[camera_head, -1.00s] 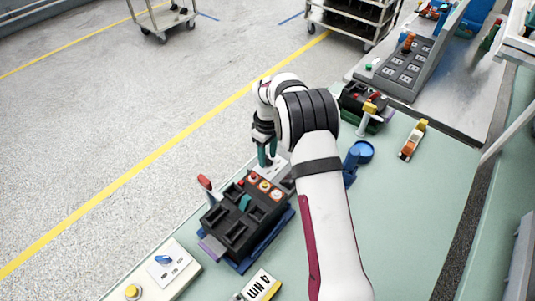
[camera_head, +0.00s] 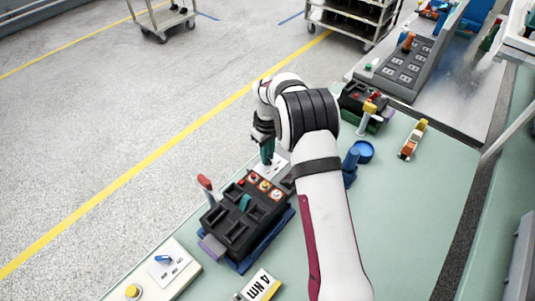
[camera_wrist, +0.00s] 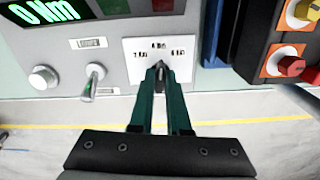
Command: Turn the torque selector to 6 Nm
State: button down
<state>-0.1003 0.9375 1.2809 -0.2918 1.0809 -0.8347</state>
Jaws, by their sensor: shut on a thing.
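The torque selector (camera_wrist: 159,66) is a small dark knob on a white label plate (camera_wrist: 135,49) in the wrist view. Its tip points up toward the middle of three small labels; the middle one seems to read 4 Nm, and the right one seems to read 6 Nm. My gripper (camera_wrist: 160,82) is shut on the knob, with a green finger on each side, hiding its lower part. In the head view my gripper (camera_head: 267,156) points down at the far edge of the bench, and the knob is hidden by it.
A green display (camera_wrist: 50,12) reads 0 Nm. A toggle switch (camera_wrist: 94,80) and a round knob (camera_wrist: 43,77) are left of the selector. A black breaker unit (camera_head: 243,222) stands close by.

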jog(key=m, duration=0.4)
jog(key=shift+m, duration=1.6)
jog(key=c, duration=0.9)
grip_release()
jog(key=shift+r, duration=0.15)
notch_tip(320, 180, up, 16)
jog(key=shift+f, duration=0.2)
